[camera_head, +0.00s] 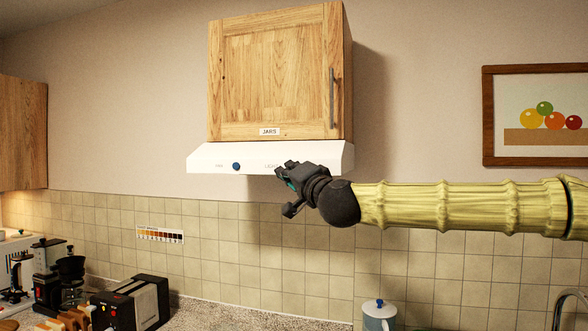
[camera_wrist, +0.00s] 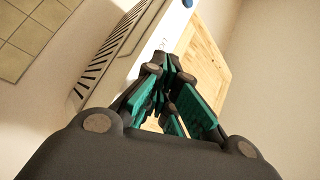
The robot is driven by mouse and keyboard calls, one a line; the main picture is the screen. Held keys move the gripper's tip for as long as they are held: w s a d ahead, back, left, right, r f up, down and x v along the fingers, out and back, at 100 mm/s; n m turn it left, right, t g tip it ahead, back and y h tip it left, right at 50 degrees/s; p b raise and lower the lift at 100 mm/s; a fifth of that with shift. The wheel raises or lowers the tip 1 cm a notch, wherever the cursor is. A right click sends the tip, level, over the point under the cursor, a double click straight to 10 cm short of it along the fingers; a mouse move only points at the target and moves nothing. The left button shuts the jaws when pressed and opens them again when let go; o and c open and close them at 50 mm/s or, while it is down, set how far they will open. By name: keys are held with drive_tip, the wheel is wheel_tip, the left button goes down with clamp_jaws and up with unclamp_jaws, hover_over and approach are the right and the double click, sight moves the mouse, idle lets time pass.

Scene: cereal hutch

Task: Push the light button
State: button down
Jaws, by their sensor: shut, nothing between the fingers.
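A white range hood (camera_head: 210,158) hangs under a wooden cabinet in the head view. Its front carries a "FAN" label, a round blue knob (camera_head: 236,166) and a "LIGHT" label (camera_head: 272,166). My gripper (camera_head: 281,172) is shut and empty, with its tips just right of the label, at the hood's lower front. I cannot tell whether they touch the hood. A light button is not visible; my gripper covers that part of the front. In the wrist view, my shut fingertips (camera_wrist: 170,64) point towards the hood (camera_wrist: 128,62), and the blue knob (camera_wrist: 188,3) shows at the top edge.
The wooden cabinet (camera_head: 275,75) labelled "JARS" is above the hood. A framed picture (camera_head: 544,140) hangs at right. On the counter below stand a black toaster (camera_head: 135,303), a coffee maker (camera_head: 70,275) and a lidded canister (camera_head: 379,318).

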drive_tip(key=s, duration=0.2)
drive_tip(key=s+a+b, duration=0.1)
drive_tip(key=s, duration=0.2)
drive_tip(key=shift+s+a+b, duration=0.3)
drive_tip(key=shift+a+b, duration=0.05)
drive_tip(key=shift+a, duration=0.05)
drive_tip(key=shift+f, duration=0.15)
idle(1.5)
